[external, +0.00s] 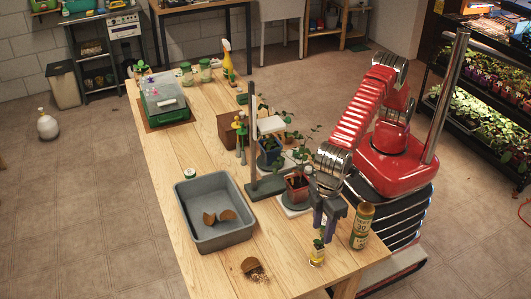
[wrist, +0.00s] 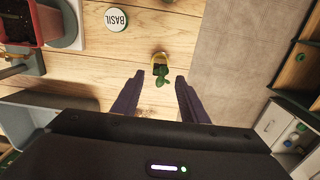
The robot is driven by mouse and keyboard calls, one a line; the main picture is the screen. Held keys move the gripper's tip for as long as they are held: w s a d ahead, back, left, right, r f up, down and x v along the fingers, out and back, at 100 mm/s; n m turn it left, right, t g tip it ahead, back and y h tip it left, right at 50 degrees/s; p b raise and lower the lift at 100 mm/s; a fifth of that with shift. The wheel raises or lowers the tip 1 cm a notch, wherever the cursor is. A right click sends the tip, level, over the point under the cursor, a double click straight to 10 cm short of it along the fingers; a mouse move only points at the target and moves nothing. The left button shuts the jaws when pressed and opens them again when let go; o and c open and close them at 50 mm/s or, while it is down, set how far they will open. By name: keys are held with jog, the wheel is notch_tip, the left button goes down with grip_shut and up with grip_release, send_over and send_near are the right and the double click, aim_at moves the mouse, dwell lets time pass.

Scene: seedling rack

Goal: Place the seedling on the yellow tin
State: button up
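A small seedling (external: 318,242) with green leaves stands upright at the near right end of the wooden table. Directly under it is a small yellow tin (external: 317,258). In the wrist view the leaves (wrist: 162,76) overlap a dark patch inside the tin's yellow rim (wrist: 155,56). I cannot tell whether the seedling sits in the tin or on top of it. My gripper (external: 322,232) points down just above the seedling. In the wrist view its two fingers (wrist: 157,84) are spread apart, with the leaves between their tips and clear space on both sides.
A tall tin (external: 361,226) stands close on the right; its lid reads BASIL (wrist: 115,18). A red pot (external: 296,189) with a plant is behind. A grey tub (external: 214,240) with broken pot pieces stands left. A tipped brown pot (external: 249,265) with spilled soil lies nearby.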

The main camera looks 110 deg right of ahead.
jog(key=shift+r, duration=1.65)
jog(key=s+d+r+t, duration=0.1)
jog(key=s+d+r, duration=0.25)
jog(key=d, duration=0.35)
jog(key=s+d+r+t, duration=0.1)
jog(key=s+d+r, duration=0.2)
jog(key=d+r, duration=0.35)
jog(key=s+d+r, duration=0.3)
jog(key=d, duration=0.5)
jog(key=s+d+f+t, duration=0.1)
jog(key=s+d+f, duration=0.1)
jog(key=s+d, duration=0.5)
jog(key=s+d+f+t, duration=0.2)
jog(key=s+d, duration=0.6)
jog(key=s, duration=0.5)
jog(key=shift+f+t, duration=0.3)
jog(key=shift+f, duration=0.1)
